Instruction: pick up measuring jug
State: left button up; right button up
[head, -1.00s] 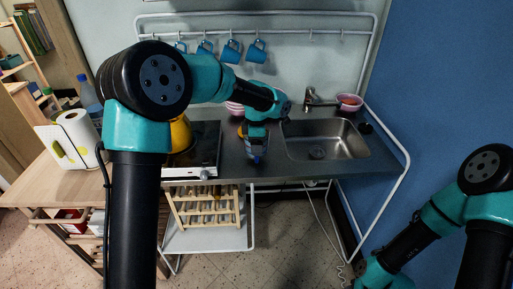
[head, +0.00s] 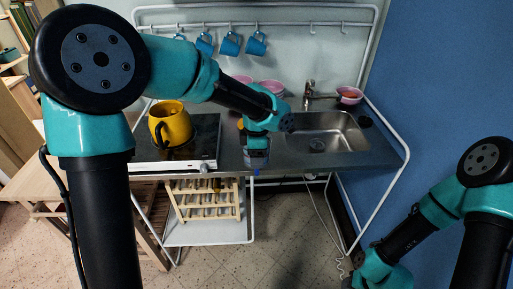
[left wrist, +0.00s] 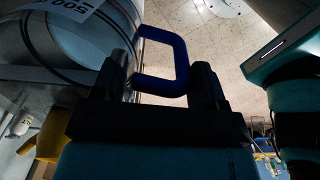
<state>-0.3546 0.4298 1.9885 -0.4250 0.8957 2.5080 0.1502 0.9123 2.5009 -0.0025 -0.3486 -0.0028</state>
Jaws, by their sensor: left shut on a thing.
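The measuring jug shows in the left wrist view (left wrist: 85,35) as a pale, see-through body with a "500" mark and a dark blue handle (left wrist: 165,65). My left gripper (left wrist: 168,85) has its fingers on either side of the handle and is shut on it. In the head view the left gripper (head: 257,157) is at the counter's front edge, left of the sink. There it hides most of the jug; a bit of blue shows just below it. I cannot tell whether the jug touches the counter. My right arm is at the lower right, its fingertips out of frame.
A yellow pot (head: 172,125) stands on the hob (head: 205,150) left of the gripper. Pink bowls (head: 270,87) stand behind my left arm. The sink (head: 325,133) is to the right. Blue mugs (head: 230,43) hang from the rail. A wooden rack (head: 205,200) is below.

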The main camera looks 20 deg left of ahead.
pick_arm(q)
jog(key=shift+s+d+r, duration=0.1)
jog(key=shift+s+d, duration=0.15)
jog(key=shift+s, duration=0.6)
jog(key=shift+s+d+r, duration=0.1)
jog(key=shift+s+d, duration=0.15)
jog(key=shift+s, duration=0.65)
jog(key=shift+s+d+r, duration=0.1)
jog(key=shift+s+d, duration=0.15)
jog(key=shift+s, duration=0.6)
